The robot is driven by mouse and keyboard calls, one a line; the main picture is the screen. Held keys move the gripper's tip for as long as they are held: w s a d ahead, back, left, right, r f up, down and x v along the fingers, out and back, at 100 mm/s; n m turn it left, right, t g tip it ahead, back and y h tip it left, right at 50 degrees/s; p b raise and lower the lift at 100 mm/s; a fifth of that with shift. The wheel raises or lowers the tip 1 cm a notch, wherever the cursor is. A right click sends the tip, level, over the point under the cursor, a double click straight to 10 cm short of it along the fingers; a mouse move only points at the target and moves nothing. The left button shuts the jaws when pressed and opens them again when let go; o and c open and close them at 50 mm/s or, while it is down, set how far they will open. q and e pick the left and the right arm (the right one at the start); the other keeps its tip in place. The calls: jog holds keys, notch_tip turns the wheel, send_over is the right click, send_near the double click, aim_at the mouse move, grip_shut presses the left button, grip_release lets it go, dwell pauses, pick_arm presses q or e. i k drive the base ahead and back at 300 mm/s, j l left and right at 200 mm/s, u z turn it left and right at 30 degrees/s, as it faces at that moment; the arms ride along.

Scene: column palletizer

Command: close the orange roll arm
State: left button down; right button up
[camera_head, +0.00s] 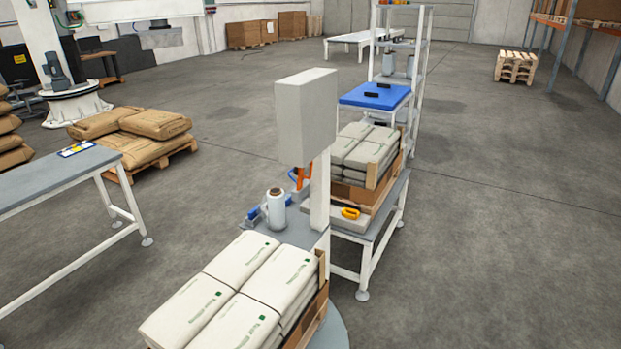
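The orange roll arm (307,174) shows as a small orange piece beside the white column (319,200), just below the grey-white box head (305,115). Part of it is hidden by the head and column, and I cannot tell whether it is open or closed. A white film roll (276,210) stands upright to its lower left, on the grey platform beside a small blue part (254,216). Neither of my grippers is in view.
A pallet of white sacks (240,290) stands in front of the column. Behind it, a table (375,238) holds more sacks (366,150) and an orange-handled tool (350,213). A grey table (50,180) is at left.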

aim_at(298, 172)
jog(key=k+u, duration=0.4)
jog(key=k+j+u, duration=0.2)
jog(key=u, duration=0.25)
jog(key=i+l+u, duration=0.1)
jog(key=l, duration=0.25)
jog(key=i+l, duration=0.2)
jog(key=l, duration=0.15)
jog(key=i+l+u, duration=0.15)
jog(key=l, duration=0.2)
jog(key=i+l, duration=0.1)
jog(key=l, duration=0.25)
jog(key=i+l+u, duration=0.15)
jog(key=l, duration=0.25)
jog(key=l+u, duration=0.1)
jog(key=l, duration=0.25)
jog(key=i+l, duration=0.1)
jog(key=l, duration=0.3)
jog(key=i+l, duration=0.15)
jog(key=l, duration=0.25)
jog(key=i+l, duration=0.1)
jog(key=l, duration=0.25)
jog(key=i+l, duration=0.15)
jog(key=l, duration=0.25)
